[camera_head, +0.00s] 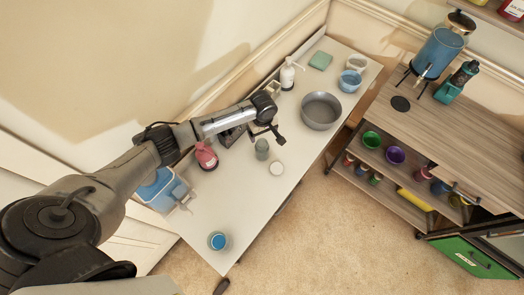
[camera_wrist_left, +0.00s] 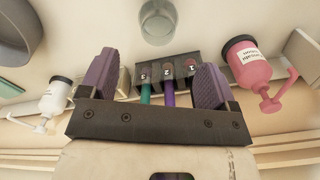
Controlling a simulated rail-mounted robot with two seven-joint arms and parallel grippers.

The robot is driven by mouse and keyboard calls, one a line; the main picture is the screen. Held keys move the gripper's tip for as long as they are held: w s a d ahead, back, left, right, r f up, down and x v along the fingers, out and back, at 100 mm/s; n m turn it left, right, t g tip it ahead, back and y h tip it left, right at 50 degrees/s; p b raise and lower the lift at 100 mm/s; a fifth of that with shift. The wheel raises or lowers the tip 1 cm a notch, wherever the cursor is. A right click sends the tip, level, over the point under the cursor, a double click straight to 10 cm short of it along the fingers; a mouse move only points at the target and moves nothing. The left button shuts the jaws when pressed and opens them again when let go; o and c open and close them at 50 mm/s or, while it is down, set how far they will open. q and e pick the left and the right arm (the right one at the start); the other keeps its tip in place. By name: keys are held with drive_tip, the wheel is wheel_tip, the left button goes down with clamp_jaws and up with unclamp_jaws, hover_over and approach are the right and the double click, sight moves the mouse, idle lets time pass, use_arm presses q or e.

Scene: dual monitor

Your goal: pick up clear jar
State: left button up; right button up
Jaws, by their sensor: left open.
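The clear jar (camera_head: 262,150) is a small greyish see-through vessel on the long white table, just below my left gripper (camera_head: 267,133) in the head view. In the left wrist view the clear jar (camera_wrist_left: 158,22) is at the top middle, past the fingertips and apart from them. My left gripper (camera_wrist_left: 155,65) is open, its two purple fingers wide apart with nothing held between them. My right gripper is not in view.
A black holder (camera_wrist_left: 168,68) with coloured handles shows between the fingers. The near table (camera_head: 235,195) is mostly bare.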

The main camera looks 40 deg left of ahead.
use_arm(q)
wheel_tip(320, 180, down, 5)
hover_over(262, 143)
drive_tip(key=s+d, duration=0.2)
wheel_tip(262, 143, down, 5)
drive_tip(key=shift+r, duration=0.1)
drive_tip(key=c, duration=1.4)
